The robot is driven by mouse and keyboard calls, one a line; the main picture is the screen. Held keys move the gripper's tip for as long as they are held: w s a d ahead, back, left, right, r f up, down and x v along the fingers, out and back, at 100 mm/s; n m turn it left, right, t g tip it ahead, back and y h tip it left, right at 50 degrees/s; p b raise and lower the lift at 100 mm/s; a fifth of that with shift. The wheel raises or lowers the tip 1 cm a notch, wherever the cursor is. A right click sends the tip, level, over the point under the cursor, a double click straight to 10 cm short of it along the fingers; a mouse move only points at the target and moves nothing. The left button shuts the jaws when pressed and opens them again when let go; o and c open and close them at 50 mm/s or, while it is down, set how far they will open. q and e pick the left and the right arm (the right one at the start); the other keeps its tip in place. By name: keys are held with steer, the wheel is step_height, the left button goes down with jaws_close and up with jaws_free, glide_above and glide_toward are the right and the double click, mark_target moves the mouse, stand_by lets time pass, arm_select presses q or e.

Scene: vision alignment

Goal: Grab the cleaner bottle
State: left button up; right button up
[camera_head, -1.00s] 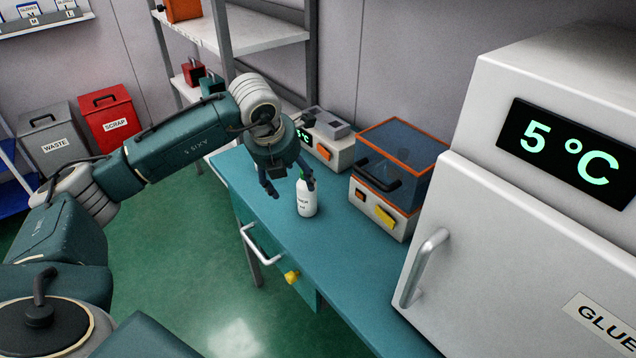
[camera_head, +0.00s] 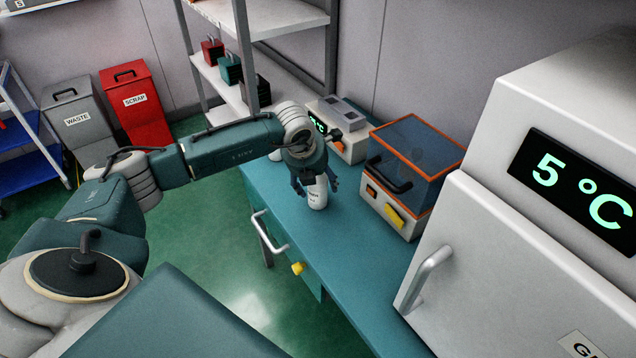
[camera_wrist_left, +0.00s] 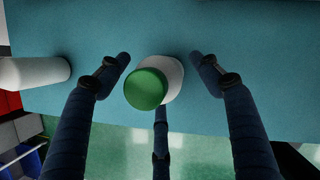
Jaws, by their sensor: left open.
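The white cleaner bottle (camera_head: 317,194) stands upright on the teal workbench (camera_head: 345,250) in the head view. Its upper part is hidden by my left gripper (camera_head: 316,183), which is right above it with fingers down on either side. In the left wrist view, the bottle's green cap (camera_wrist_left: 146,89) is seen from above, with some of the white body behind it. The open fingers of my left gripper (camera_wrist_left: 160,62) spread left, right and below the cap, with visible gaps. My right gripper is not in view.
Behind the bottle are a device with a display (camera_head: 340,130) and an orange-edged clear-lidded box (camera_head: 415,160). A large white cabinet (camera_head: 500,260) stands at right. In the wrist view, a white rounded object (camera_wrist_left: 35,72) lies left; I cannot tell what it is.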

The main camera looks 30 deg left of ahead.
arm_select(q)
steer(key=shift+w+f, duration=0.15)
steer(key=shift+f, duration=0.25)
steer(key=shift+w+f, duration=0.1)
steer(key=shift+f, duration=0.2)
steer(key=shift+c, duration=1)
steer(key=shift+r, duration=0.1)
steer(key=c, duration=0.9)
steer(key=shift+c, duration=1)
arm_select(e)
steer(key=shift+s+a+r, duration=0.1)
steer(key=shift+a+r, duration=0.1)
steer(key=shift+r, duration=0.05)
arm_select(q)
steer(key=shift+w, duration=0.1)
